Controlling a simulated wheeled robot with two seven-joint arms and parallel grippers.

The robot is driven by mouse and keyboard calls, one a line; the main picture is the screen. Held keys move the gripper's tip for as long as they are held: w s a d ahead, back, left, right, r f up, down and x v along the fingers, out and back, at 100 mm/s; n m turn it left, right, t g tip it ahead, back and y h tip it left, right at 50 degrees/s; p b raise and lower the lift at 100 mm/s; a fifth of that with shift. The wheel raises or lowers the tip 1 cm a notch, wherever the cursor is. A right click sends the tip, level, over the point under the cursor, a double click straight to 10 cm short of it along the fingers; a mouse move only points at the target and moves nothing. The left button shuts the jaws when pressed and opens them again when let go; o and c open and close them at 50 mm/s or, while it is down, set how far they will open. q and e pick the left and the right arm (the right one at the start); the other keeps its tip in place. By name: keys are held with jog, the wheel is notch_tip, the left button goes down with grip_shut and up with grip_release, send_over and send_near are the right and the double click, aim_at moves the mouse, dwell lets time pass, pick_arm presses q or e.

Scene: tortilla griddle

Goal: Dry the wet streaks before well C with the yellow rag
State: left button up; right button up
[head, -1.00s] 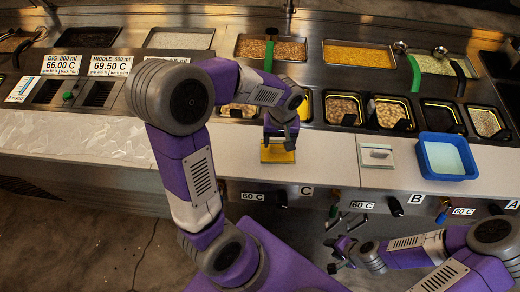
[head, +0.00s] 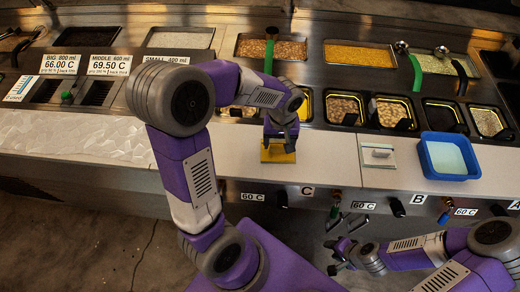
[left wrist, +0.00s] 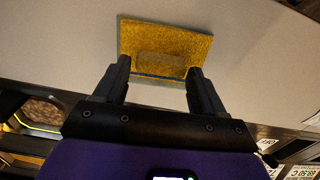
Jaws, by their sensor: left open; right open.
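The yellow rag (head: 277,153) lies flat on the white counter strip before the wells, above the C label (head: 307,191). In the left wrist view the rag (left wrist: 165,42) is a yellow rectangle with a raised block in its middle. My left gripper (head: 281,143) is open just over the rag. In the left wrist view its two fingers (left wrist: 160,78) stand apart at the near edge of the rag, one at each side of the raised block. My right gripper (head: 340,254) is open and empty, low in front of the counter. I cannot make out wet streaks near the rag.
A white block with a handle (head: 377,154) lies on the counter right of the rag. A blue tub (head: 448,156) stands further right. Food wells (head: 344,107) line the counter behind. Knobs (head: 336,196) stick out of the front panel.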

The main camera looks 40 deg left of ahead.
pick_arm(q)
jog(key=c, duration=1)
notch_tip(320, 180, up, 5)
jog(key=p, duration=0.4)
jog(key=shift+r, duration=0.1)
